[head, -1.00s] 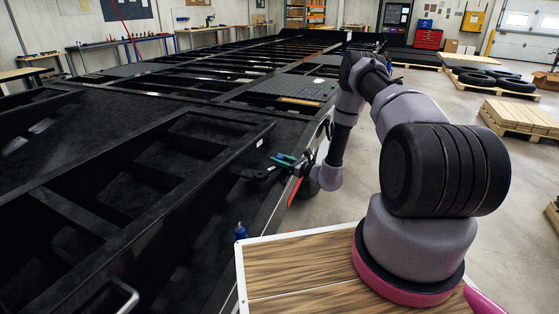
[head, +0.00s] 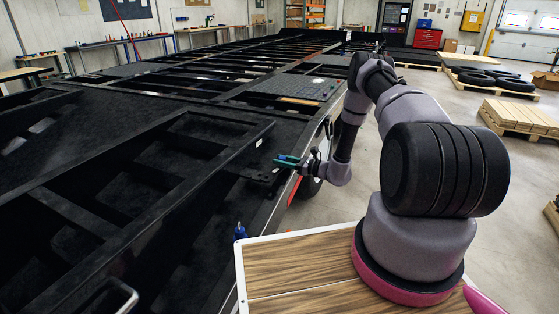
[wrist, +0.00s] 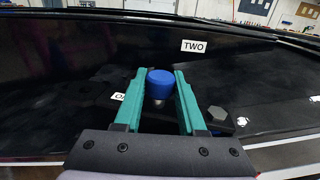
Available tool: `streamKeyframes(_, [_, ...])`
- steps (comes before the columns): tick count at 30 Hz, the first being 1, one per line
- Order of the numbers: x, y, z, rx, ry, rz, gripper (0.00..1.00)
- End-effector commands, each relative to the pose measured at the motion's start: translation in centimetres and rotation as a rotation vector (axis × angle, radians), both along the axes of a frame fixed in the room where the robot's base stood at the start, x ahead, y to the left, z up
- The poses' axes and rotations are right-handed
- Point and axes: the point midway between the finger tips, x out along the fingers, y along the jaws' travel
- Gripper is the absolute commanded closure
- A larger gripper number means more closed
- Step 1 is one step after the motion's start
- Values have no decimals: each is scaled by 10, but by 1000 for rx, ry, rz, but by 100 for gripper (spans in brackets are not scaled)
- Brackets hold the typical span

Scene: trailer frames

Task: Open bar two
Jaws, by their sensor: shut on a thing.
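In the wrist view, the two teal fingers of my gripper (wrist: 160,100) stand on either side of a blue round knob (wrist: 160,83) and are shut on it. A white label reading TWO (wrist: 194,46) is on the black frame wall (wrist: 60,60) just beyond. In the head view, my gripper (head: 287,160) is at the side edge of the black trailer frame, beside a flat black piece (head: 262,175). The knob is not clear there. A second label (wrist: 118,97) is partly hidden behind the left finger.
Another blue knob (head: 240,231) stands nearer on the trailer edge. A dark hex bolt head (wrist: 217,114) is right of the fingers. A wood-topped surface (head: 300,270) lies beneath my arm.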

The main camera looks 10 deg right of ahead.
Motion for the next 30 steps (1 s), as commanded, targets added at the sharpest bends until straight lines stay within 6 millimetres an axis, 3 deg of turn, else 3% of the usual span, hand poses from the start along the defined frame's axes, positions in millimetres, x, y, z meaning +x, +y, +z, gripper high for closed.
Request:
streamKeyframes(7, [-7, -9, 0, 0, -2, 160, 100])
streamKeyframes(18, [-8, -10, 0, -2, -1, 183, 100])
streamKeyframes(19, [-8, -10, 0, -2, -1, 183, 53])
streamKeyframes(21, [-8, -10, 0, -2, -1, 183, 31])
streamKeyframes(30, [-9, -10, 0, -1, -1, 183, 31])
